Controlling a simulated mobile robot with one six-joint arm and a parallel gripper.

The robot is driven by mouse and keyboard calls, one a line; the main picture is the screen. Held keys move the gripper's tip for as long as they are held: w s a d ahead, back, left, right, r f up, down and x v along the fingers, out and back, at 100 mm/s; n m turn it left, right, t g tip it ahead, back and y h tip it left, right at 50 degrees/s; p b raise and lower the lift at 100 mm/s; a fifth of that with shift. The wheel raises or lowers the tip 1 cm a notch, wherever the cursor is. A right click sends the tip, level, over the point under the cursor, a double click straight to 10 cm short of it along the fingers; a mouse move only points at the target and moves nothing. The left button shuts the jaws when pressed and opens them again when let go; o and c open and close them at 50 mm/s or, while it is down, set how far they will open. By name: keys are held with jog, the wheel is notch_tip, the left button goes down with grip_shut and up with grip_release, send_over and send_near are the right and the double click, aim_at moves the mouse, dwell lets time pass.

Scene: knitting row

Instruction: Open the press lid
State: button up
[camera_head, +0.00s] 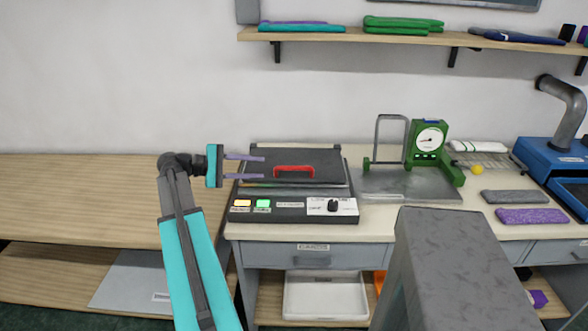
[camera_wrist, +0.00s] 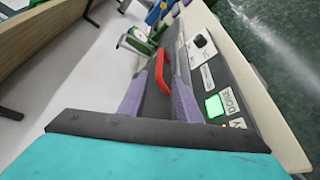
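The press (camera_head: 290,204) is a dark flat box on the table with its lid (camera_head: 327,168) lying down, closed or nearly so. A red handle (camera_head: 294,171) sits on the lid; it also shows in the wrist view (camera_wrist: 164,76). My gripper (camera_head: 262,167) is at the left part of the lid, pointing right towards the handle. Its two purple fingers are apart with nothing between them in the head view. In the wrist view the handle lies beyond the fingers (camera_wrist: 158,85), near the tips. A green lit button and a black knob are on the press front.
A green gauge stand (camera_head: 428,145) with a metal frame is right of the press. A blue machine (camera_head: 552,160) stands farther right. A shelf (camera_head: 300,36) with folded textiles hangs above. The wooden table (camera_head: 80,200) at left is bare. A grey block (camera_head: 455,265) fills the front.

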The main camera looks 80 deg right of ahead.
aim_at(288, 168)
jog(key=p+x, duration=0.2)
jog(key=x, duration=1.1)
jog(key=shift+s+f, duration=0.1)
jog(key=shift+s, duration=0.1)
jog(key=shift+c, duration=0.3)
grip_shut()
